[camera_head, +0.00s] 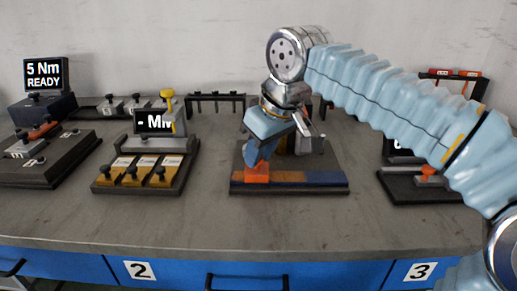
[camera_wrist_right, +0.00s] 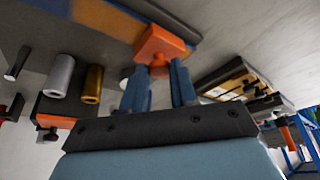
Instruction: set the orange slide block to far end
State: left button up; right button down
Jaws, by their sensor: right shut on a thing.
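The orange slide block (camera_head: 257,172) sits at the left end of a track strip (camera_head: 325,178) along the front edge of a dark fixture. The strip is brown-orange on the left and blue on the right. My right gripper (camera_head: 254,160) comes down over the block from above, shut on it. In the right wrist view the block (camera_wrist_right: 163,42) is at the two blue fingertips (camera_wrist_right: 160,72), with a small part of it between them. The fingers and wrist hide the middle of the fixture behind the block. My left gripper is not in view.
Left of the fixture is a stand with yellow plates and a small screen (camera_head: 153,122). Further left is a torque display (camera_head: 45,75). At right, partly behind my arm, is another dark fixture (camera_head: 435,190) with an orange part. The table front (camera_head: 215,225) is clear.

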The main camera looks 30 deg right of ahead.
jog(key=shift+a, duration=0.2)
jog(key=c, duration=0.9)
grip_release()
jog(key=shift+w, duration=0.1)
jog(key=p+v, duration=0.2)
jog(key=v, duration=1.1)
jog(key=shift+s+r, duration=0.2)
jog(key=shift+r, duration=0.15)
